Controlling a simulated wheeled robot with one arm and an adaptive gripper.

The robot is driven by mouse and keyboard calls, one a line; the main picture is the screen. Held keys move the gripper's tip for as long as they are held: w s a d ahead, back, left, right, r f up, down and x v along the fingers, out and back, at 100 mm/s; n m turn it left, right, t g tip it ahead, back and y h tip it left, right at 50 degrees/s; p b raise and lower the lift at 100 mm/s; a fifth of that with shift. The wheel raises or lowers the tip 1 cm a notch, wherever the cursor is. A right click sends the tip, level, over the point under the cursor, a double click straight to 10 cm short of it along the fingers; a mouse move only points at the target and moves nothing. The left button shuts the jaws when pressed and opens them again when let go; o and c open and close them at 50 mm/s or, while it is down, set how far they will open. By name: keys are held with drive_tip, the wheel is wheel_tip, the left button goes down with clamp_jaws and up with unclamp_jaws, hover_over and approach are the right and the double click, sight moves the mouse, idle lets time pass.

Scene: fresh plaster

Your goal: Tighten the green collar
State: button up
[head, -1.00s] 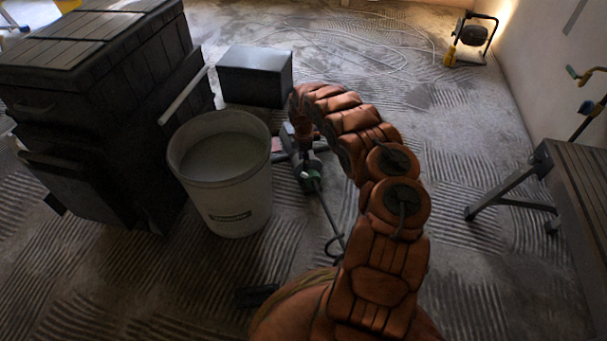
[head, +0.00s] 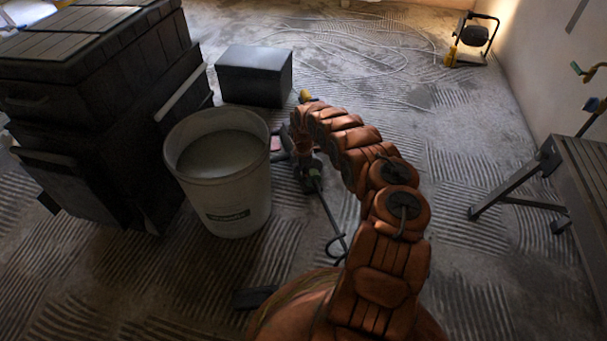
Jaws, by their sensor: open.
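A small green collar (head: 315,172) shows at the cable end of a dark grey tool (head: 307,182) lying on the floor, just right of the white bucket. A dark cable runs from it toward the front. My orange arm arches over from the front right. My gripper (head: 301,160) points down at the arm's far end, close to the tool's body and a little behind the collar. Its jaws are open, but the fingertips are small, dark and mostly hidden. I cannot tell whether they touch the tool.
The white bucket (head: 232,190) of grey mix stands close left of the tool. A black box (head: 253,76) is behind, a large dark chest (head: 85,120) at left. A yellow item (head: 304,96) shows beyond my arm. A bench (head: 580,190) stands right; the ridged floor between is clear.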

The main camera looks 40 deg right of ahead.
drive_tip(key=shift+c, duration=0.3)
clamp_jaws()
drive_tip(key=shift+a, duration=0.15)
drive_tip(key=shift+a+f+h, duration=0.1)
drive_tip(key=shift+f+h, duration=0.05)
drive_tip(key=shift+h, duration=0.35)
drive_tip(key=shift+w+f+h+p, duration=0.1)
drive_tip(key=shift+h+p, duration=0.2)
drive_tip(key=shift+o, duration=0.3)
unclamp_jaws()
